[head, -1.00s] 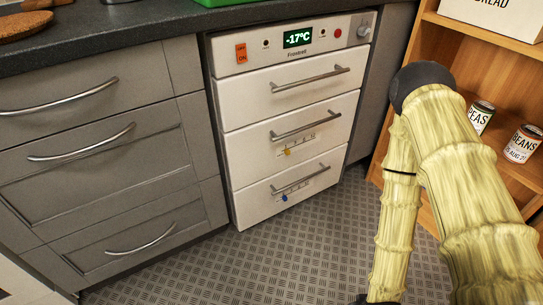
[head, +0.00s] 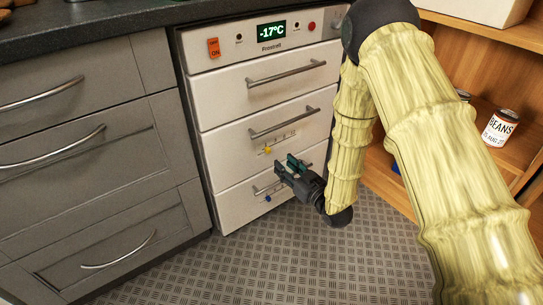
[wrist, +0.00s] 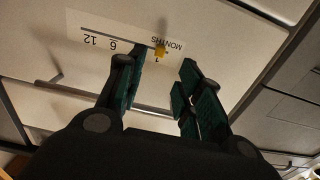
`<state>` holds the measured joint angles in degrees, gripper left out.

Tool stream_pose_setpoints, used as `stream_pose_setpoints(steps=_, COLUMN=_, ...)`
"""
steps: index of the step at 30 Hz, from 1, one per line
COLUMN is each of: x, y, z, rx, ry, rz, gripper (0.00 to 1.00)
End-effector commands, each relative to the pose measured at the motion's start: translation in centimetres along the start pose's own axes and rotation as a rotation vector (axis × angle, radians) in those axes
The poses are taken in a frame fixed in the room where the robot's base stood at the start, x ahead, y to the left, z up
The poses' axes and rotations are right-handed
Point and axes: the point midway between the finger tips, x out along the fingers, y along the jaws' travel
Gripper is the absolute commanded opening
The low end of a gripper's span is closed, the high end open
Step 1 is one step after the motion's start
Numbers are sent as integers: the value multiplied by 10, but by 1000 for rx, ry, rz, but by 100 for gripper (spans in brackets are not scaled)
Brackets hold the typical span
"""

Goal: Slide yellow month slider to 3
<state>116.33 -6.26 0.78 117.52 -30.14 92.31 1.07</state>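The yellow slider (head: 267,150) sits near the left end of a small scale on the middle drawer of the white freezer (head: 225,92). In the wrist view the yellow slider (wrist: 160,51) appears by the "1" of an upside-down MONTHS scale (wrist: 100,37), with 6 and 12 to its left. I cannot make out the 3. My gripper (head: 285,167) is in front of the freezer, below and right of the slider. In the wrist view my gripper (wrist: 155,75) is open and empty, its fingers in the foreground either side of the slider, apart from it.
A blue slider (head: 268,198) is on the lowest drawer, close to my gripper. The drawer handles (head: 285,122) stick out from the fronts. Grey cabinets (head: 80,150) stand left, a wooden shelf with a can (head: 499,128) right. The patterned floor (head: 290,260) in front is clear.

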Motion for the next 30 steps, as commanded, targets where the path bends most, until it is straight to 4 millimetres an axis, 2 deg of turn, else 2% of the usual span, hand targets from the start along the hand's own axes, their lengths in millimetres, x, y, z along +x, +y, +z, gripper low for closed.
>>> stream_pose_setpoints(steps=9, x=52, y=0, z=3, rx=-1, ry=1, rz=0, gripper=36)
stream_pose_setpoints(steps=15, x=74, y=0, z=2, rx=-1, ry=-1, rz=1, gripper=36)
stream_pose_setpoints(steps=21, x=83, y=0, z=1, rx=1, ry=-1, rz=2, gripper=36)
stream_pose_setpoints(steps=29, x=83, y=0, z=1, rx=1, ry=-2, rz=2, gripper=36)
stream_pose_setpoints(steps=30, x=83, y=0, z=1, rx=1, ry=-2, rz=2, gripper=28)
